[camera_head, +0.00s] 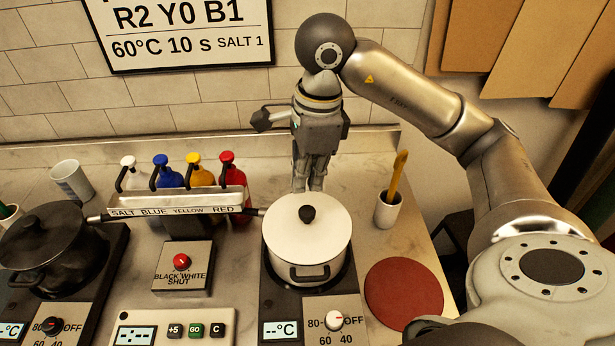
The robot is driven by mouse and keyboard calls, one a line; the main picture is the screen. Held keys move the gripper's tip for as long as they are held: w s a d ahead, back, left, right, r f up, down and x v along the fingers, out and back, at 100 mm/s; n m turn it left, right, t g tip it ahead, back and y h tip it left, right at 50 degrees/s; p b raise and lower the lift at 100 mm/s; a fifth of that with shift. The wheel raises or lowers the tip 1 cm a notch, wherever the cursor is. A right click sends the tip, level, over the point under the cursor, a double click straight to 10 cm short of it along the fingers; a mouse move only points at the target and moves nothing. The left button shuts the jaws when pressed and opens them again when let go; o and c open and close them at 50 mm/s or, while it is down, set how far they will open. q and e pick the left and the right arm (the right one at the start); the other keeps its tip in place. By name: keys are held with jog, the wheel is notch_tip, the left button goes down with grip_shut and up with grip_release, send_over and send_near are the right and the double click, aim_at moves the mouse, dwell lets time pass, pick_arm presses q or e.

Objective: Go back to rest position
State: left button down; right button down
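My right gripper (309,186) points down behind the white lidded pot (307,236), at the back of the counter near the wall. Its fingers look close together, but from this angle I cannot tell whether they are open or shut. I see nothing held in them; the pot's rim may hide the very tips. My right arm comes in from the right and arches over the counter's right end. My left gripper is not in view.
A black pot (47,247) stands on the left hotplate. Colored bottles (199,175) stand behind a labelled rack (175,203). A white cup (387,210) holding a yellow stick and a red round mat (403,293) are at right. A white cup (71,181) stands at left.

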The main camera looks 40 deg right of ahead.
jog(key=shift+r, duration=0.35)
jog(key=shift+r, duration=0.1)
